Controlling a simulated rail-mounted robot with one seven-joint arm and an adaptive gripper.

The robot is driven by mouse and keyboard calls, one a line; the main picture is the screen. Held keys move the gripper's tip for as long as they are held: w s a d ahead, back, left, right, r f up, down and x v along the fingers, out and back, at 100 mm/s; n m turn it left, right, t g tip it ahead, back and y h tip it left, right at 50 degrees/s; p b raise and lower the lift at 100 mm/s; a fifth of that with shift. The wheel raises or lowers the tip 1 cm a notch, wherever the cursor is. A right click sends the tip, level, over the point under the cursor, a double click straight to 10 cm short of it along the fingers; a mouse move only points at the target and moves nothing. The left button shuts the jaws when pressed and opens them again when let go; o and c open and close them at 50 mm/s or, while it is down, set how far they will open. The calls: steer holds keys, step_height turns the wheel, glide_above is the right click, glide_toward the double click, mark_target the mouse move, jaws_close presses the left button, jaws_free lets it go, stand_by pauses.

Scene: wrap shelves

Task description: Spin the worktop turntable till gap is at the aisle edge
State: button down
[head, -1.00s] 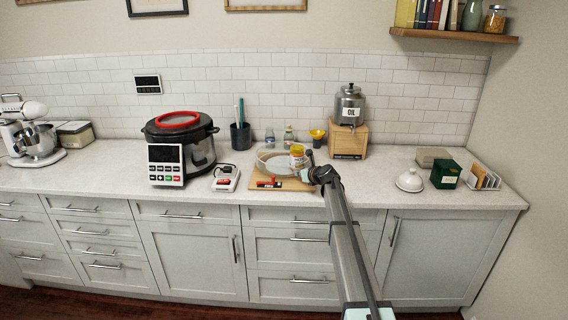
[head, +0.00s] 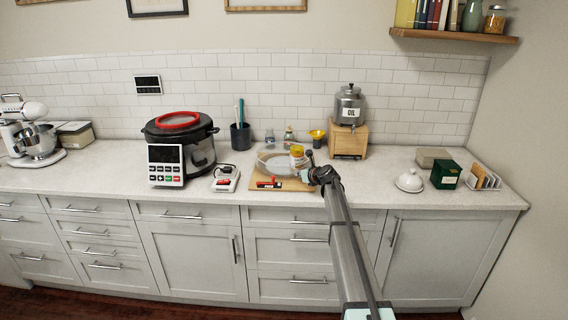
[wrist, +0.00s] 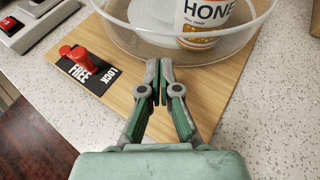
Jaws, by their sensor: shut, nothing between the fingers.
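The turntable is a clear round tray with a raised rim (head: 266,168), set on a wooden board (wrist: 205,113). Its near rim shows in the wrist view (wrist: 225,55). A honey jar (head: 297,157) stands inside it toward the right, and its label shows in the wrist view (wrist: 205,15). I cannot make out a gap in the rim. A red lever (wrist: 77,58) sits on a black plate marked FREE and LOCK (wrist: 88,72), nearer the word FREE. My gripper (wrist: 160,66) is shut and empty, its tips close to the near rim; I cannot tell whether they touch.
A white scale-like device (head: 226,179) lies left of the board, beside a large cooker (head: 182,150). A yellow funnel (head: 317,135) and an oil dispenser on a wooden stand (head: 348,140) are behind. The counter right of my gripper is clear up to a white domed dish (head: 409,181).

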mark_target(304, 167)
steer(key=shift+w+a+p, duration=0.15)
steer(key=shift+w+p, duration=0.05)
steer(key=shift+w, duration=0.4)
steer(key=shift+w+a+p, duration=0.15)
steer(key=shift+w+p, duration=0.05)
steer(key=shift+w, duration=0.35)
steer(key=shift+d, duration=0.1)
steer(key=shift+w+d, duration=0.15)
steer(key=shift+d, duration=0.6)
steer(key=shift+w+d, duration=0.15)
steer(key=shift+d, duration=0.55)
steer(key=shift+w, duration=0.1)
steer(key=shift+w+d, duration=0.85)
steer(key=shift+d, duration=0.3)
steer(key=shift+s, duration=0.1)
steer(key=shift+s+d+p, duration=0.4)
steer(key=shift+s+d, duration=0.65)
steer(key=shift+s, duration=0.25)
